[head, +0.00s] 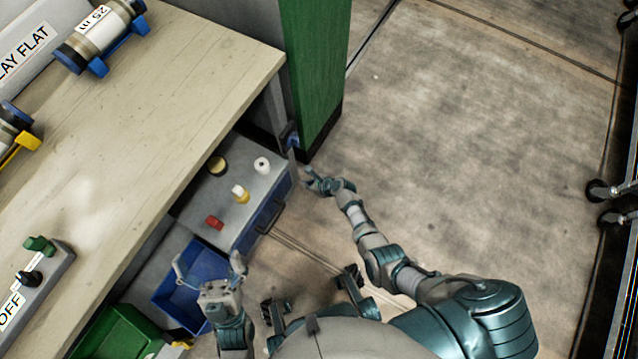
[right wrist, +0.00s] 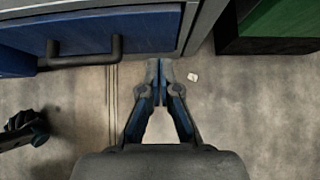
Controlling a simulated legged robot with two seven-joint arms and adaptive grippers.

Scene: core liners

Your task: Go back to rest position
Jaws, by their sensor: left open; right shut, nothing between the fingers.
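My left gripper (head: 208,264) is at the lower left of the head view, its two fingers spread wide and empty, over or beside the blue bin (head: 181,301). My right gripper (head: 309,174) reaches forward near the foot of the green panel (head: 322,75). In the right wrist view its fingers (right wrist: 160,72) are together with nothing between them. The fingertips appear close to the lower edge of the blue drawer front (right wrist: 147,34); I cannot tell if they touch it.
A workbench (head: 150,130) fills the left, with a core liner (head: 97,36) on blue supports. A grey-topped cabinet (head: 243,163) holds small bottles and a red item. A green bin (head: 120,335) is low left. Open floor (head: 480,150) lies right, with wheeled racks (head: 612,190) beyond.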

